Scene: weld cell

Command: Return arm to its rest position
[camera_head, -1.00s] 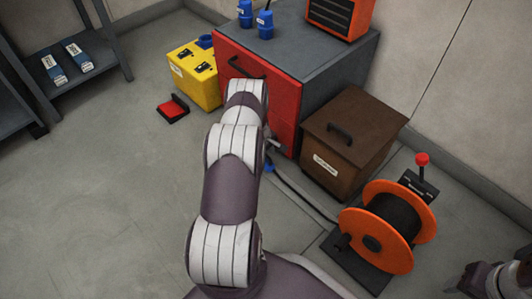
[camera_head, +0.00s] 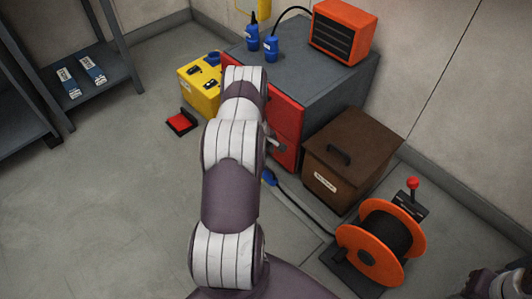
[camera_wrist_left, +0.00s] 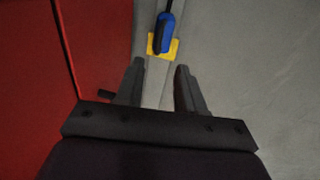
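My left arm (camera_head: 230,190) reaches forward from the bottom middle of the head view. Its links hide the left gripper there. In the left wrist view the left gripper (camera_wrist_left: 160,65) is open, its two dark fingers apart with nothing gripped between them. A blue plug (camera_wrist_left: 166,33) lies ahead of the fingertips, over a yellow patch (camera_wrist_left: 153,48). The plug also shows in the head view (camera_head: 269,177), beside the cabinet's base. Part of my right arm (camera_head: 497,283) shows at the bottom right corner; its finger state is not clear.
A cabinet with a red front (camera_head: 288,125) stands ahead, partly behind the arm. A brown lidded box (camera_head: 352,150) and an orange cable reel (camera_head: 366,252) stand to the right. A yellow box (camera_head: 194,78) and a red pedal (camera_head: 181,122) are left. Floor at left is clear.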

